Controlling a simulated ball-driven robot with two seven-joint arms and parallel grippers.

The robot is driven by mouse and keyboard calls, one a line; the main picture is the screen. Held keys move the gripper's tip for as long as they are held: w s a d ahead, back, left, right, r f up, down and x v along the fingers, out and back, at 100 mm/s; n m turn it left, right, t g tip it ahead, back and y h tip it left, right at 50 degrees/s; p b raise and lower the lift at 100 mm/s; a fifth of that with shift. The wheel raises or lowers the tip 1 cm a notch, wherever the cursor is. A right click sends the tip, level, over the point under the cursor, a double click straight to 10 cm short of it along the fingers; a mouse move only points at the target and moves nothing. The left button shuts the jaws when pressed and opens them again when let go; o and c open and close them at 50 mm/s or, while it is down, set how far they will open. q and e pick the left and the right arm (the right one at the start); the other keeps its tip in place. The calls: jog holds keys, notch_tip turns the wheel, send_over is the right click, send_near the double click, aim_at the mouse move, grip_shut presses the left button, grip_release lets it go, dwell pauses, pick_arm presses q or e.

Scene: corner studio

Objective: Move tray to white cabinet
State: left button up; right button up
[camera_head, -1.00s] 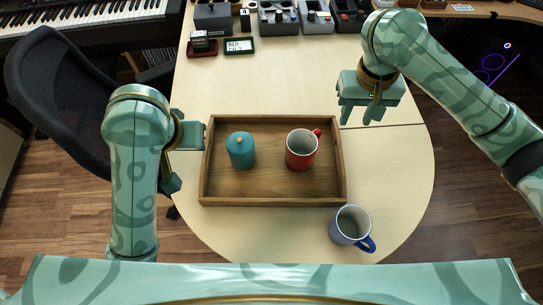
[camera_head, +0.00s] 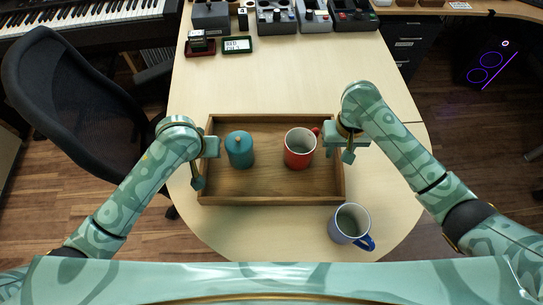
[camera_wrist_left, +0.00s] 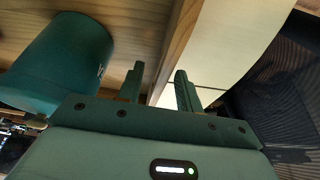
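The wooden tray (camera_head: 270,199) lies on the pale table. My left gripper (camera_head: 203,165) is at the tray's left wall. In the left wrist view its two fingers (camera_wrist_left: 160,88) are apart, with the tray wall (camera_wrist_left: 180,35) running between them; contact is not clear. The white cabinet is not clearly in view.
A blue-handled mug (camera_head: 350,222) stands on the table just off the tray's front right corner. Several grey and black devices (camera_head: 275,17) line the table's back. A black chair (camera_head: 75,100) is at the left.

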pick_arm(q)
jog(key=shift+f, duration=0.15)
pick_arm(e)
jog(key=shift+f, duration=0.15)
pick_arm(q)
grip_shut()
pick_arm(e)
grip_shut()
pick_arm(q)
jog(key=shift+w, duration=0.1)
